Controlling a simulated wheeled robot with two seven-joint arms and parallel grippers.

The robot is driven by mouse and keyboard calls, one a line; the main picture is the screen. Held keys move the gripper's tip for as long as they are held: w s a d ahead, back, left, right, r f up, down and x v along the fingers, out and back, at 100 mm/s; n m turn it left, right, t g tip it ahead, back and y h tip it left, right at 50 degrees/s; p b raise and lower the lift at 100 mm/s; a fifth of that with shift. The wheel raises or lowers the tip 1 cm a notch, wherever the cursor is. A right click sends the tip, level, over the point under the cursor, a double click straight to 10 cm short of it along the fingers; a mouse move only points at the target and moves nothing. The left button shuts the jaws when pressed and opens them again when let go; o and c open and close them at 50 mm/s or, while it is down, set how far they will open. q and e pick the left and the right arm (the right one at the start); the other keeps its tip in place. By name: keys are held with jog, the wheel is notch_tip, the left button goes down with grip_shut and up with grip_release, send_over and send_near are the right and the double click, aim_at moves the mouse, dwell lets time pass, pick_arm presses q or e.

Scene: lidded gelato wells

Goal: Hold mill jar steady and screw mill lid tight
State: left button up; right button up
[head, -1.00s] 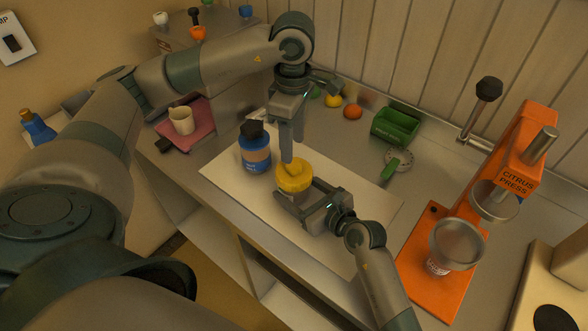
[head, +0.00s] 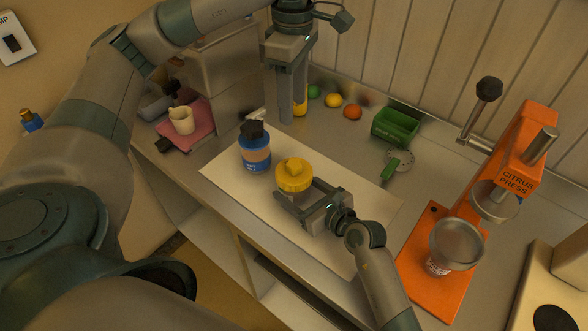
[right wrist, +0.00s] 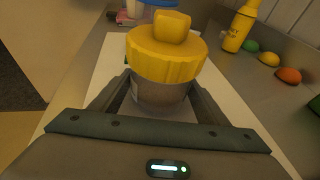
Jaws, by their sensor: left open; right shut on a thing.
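The mill jar (right wrist: 160,94) stands upright on the white mat, mostly hidden under its lid in the head view. The yellow mill lid (head: 294,176), with a raised knob, sits on top of the jar; it also shows in the right wrist view (right wrist: 165,52). How tightly it is seated cannot be told. My right gripper (head: 293,197) is shut on the jar, one finger on each side, below the lid. My left gripper (head: 292,116) is open and empty, raised above and behind the lid, apart from it.
A blue jar with a dark top (head: 255,150) stands left of the mill on the white mat (head: 348,222). The orange citrus press (head: 430,270) is at right. A green box (head: 395,127), fruit (head: 353,112) and a yellow bottle (right wrist: 239,27) are behind. A cup (head: 181,120) stands at left.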

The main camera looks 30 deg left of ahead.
dwell(0.4)
jog(key=o, duration=1.2)
jog(key=v, duration=1.2)
jog(key=shift+s, duration=0.1)
